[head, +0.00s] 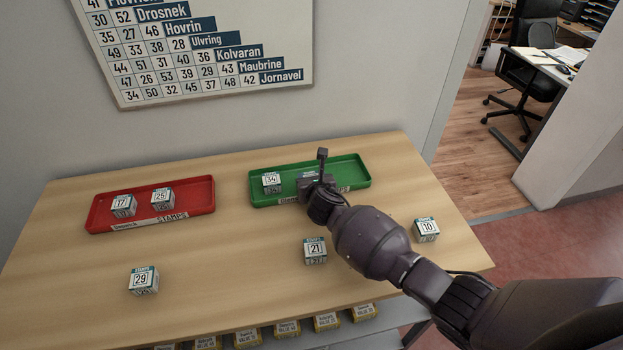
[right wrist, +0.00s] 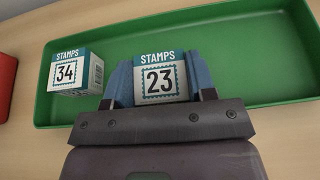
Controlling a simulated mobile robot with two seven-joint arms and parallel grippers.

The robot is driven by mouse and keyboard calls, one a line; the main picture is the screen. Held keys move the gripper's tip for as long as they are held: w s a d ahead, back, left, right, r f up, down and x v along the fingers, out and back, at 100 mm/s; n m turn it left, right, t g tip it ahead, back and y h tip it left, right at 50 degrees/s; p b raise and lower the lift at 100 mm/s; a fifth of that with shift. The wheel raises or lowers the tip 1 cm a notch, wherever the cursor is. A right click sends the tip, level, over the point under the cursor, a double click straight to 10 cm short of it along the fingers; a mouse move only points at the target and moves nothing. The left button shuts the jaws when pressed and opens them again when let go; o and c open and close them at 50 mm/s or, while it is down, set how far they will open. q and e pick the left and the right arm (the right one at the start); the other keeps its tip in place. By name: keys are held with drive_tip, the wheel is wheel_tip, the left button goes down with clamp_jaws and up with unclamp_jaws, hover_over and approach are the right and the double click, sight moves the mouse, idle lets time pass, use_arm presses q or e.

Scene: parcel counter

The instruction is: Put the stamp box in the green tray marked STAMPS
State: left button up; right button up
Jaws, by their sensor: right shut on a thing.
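The green tray (head: 348,168) stands at the back right of the counter, its front label partly hidden by my arm. My right gripper (right wrist: 160,85) is over the tray, shut on a stamp box marked 23 (right wrist: 160,73), with one finger on each side of it. In the head view my right gripper (head: 312,177) hides most of that box. I cannot tell whether the box touches the tray floor. A stamp box marked 34 (head: 271,180) sits in the tray, left of the held box with a gap between them; it also shows in the right wrist view (right wrist: 68,72). My left gripper is not in view.
A red tray (head: 195,207) at the left, its label ending in STAMPS, holds boxes 17 (head: 123,206) and 25 (head: 162,198). Boxes 29 (head: 143,281), 21 (head: 315,251) and 10 (head: 425,229) stand on the counter (head: 230,260). The green tray's right part is free.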

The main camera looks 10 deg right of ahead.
drive_tip(key=shift+f, duration=0.2)
drive_tip(key=o, duration=1)
drive_tip(key=shift+r, duration=0.25)
drive_tip(key=shift+s+r, duration=0.15)
drive_tip(key=shift+s, duration=0.4)
drive_tip(key=v, duration=1)
drive_tip(key=shift+s+r, duration=0.15)
drive_tip(key=shift+s, duration=0.25)
drive_tip(key=shift+s, duration=0.1)
